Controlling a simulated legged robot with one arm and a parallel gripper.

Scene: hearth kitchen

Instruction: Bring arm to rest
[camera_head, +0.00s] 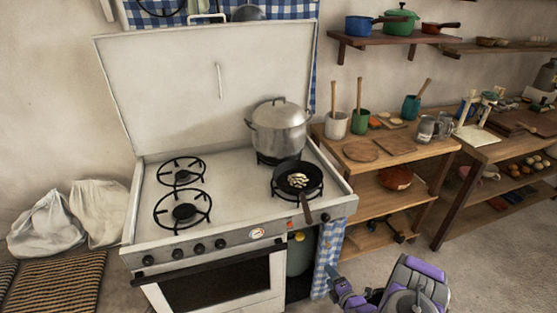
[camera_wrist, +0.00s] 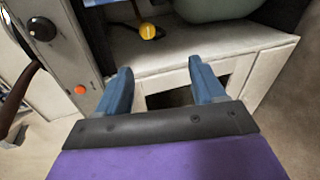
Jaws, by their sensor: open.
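My gripper (camera_wrist: 162,88) is open in the wrist view, with two blue fingers apart and nothing between them. In the head view my purple arm is low at the bottom right, and my gripper (camera_head: 335,277) is near the blue checked cloth beside the stove (camera_head: 230,170). The gripper end is partly hard to make out there. The frying pan (camera_head: 297,180) with pale pieces of food sits on the front right burner, its handle over the stove's front edge.
A large lidded pot (camera_head: 279,128) stands on the back right burner. A green gas cylinder (camera_head: 300,252) stands beneath the stove's right end. A wooden shelf unit (camera_head: 385,150) with utensil pots is to the right. Open floor (camera_head: 480,270) lies at the lower right.

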